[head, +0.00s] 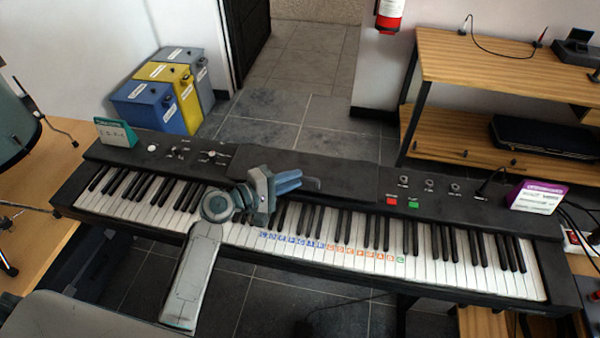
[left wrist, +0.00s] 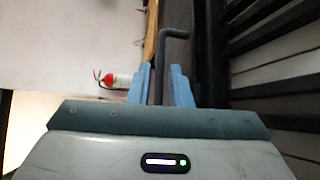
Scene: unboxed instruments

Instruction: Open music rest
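The music rest (head: 345,172) is a dark flat panel lying folded down on the middle of the keyboard's top. A dark bent handle stands at its near edge and shows in the left wrist view as a grey hooked bar (left wrist: 160,52). My left gripper (head: 297,182) is over the rest's front edge at this handle, partly covering it. In the left wrist view its blue fingers (left wrist: 161,85) are apart, one on each side of the bar, with a visible gap on the right side. My right gripper is in neither view.
The black keyboard (head: 470,208) spans the scene. A green-white card (head: 116,132) stands at its left end, a purple box (head: 537,197) at its right. Behind the keyboard's middle is open floor.

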